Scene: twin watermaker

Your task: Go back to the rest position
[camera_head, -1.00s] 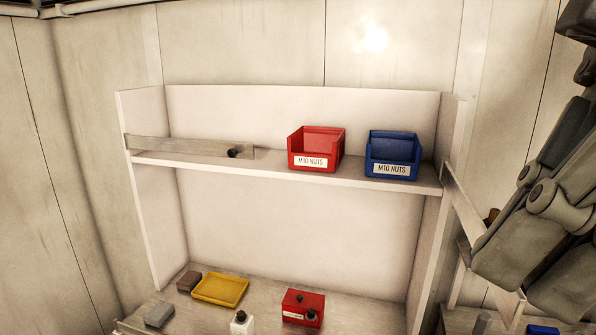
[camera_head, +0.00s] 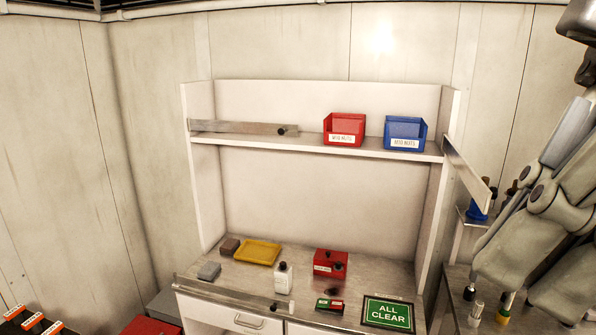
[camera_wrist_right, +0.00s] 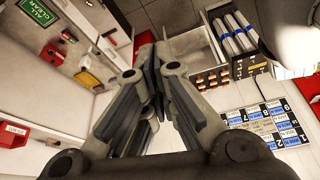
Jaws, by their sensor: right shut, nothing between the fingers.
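My right gripper (camera_wrist_right: 155,72) shows in the wrist view with its two fingers together and nothing between them. It is clear of the benches and shelves in that view. In the head view my right arm (camera_head: 545,215) is raised at the right edge, in front of the side bench. It hides part of that bench. My left gripper is in neither view.
A white shelf unit holds a red bin (camera_head: 345,130) and a blue bin (camera_head: 405,133). Below, the workbench (camera_head: 240,280) carries a yellow tray (camera_head: 257,252), a white bottle (camera_head: 283,278), a red box (camera_head: 330,262) and a green ALL CLEAR sign (camera_head: 388,313). The left wall is bare.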

